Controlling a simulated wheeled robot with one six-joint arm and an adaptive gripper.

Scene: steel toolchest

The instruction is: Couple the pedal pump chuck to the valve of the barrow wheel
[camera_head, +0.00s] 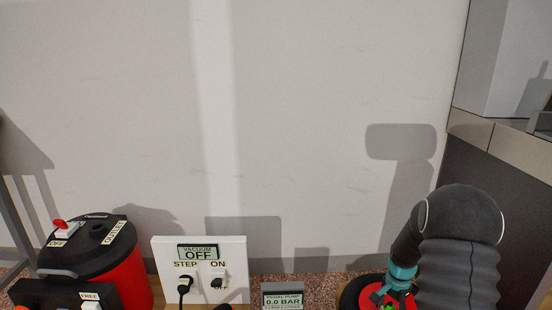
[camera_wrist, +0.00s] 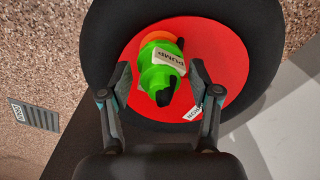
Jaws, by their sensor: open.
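The barrow wheel shows in the wrist view as a red disc (camera_wrist: 225,60) inside a black tyre (camera_wrist: 262,45). A green fitting (camera_wrist: 155,80) with a white label that seems to read PUMP, an orange ring and a black part stands over the disc; I take it for the pump chuck. The valve is not clearly visible. My gripper (camera_wrist: 161,78) is open, one finger on each side of the green fitting, with gaps visible. In the head view, the wheel (camera_head: 352,293) and a bit of green (camera_head: 389,307) show low at the right, partly hidden by my arm.
A pedal pump display (camera_head: 283,298) reads 0.0 BAR. Left of it stand a white vacuum switch panel (camera_head: 238,258) reading OFF and a red canister (camera_head: 125,285) with a black lid. A dark cabinet (camera_head: 490,185) stands at the right. A pale wall lies behind.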

